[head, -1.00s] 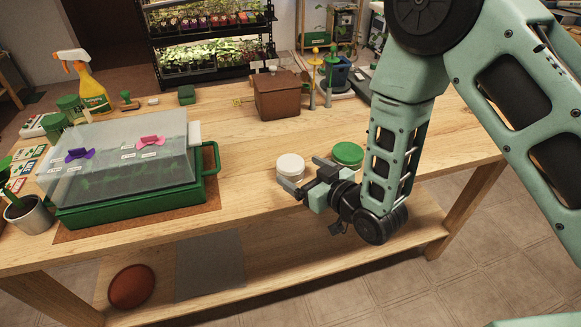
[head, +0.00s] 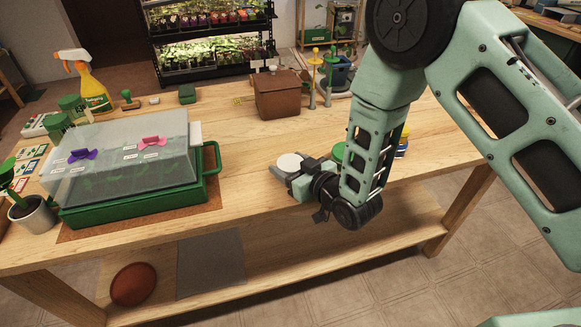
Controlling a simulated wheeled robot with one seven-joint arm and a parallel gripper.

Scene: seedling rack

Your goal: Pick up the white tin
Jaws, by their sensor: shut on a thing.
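The white tin (head: 289,161) is a small round tin with a white lid near the front edge of the wooden table, in the head view. My gripper (head: 287,171) is around the tin from the front right, its fingers shut on the tin's sides. The gripper hides the tin's lower part, and I cannot tell whether it is clear of the table.
A green-lidded tin (head: 338,151) stands just right of the gripper, partly behind my arm. A blue and yellow item (head: 402,146) shows beyond my arm. A green propagator (head: 150,190) stands left; a brown box (head: 278,95) is at the back. The table between is clear.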

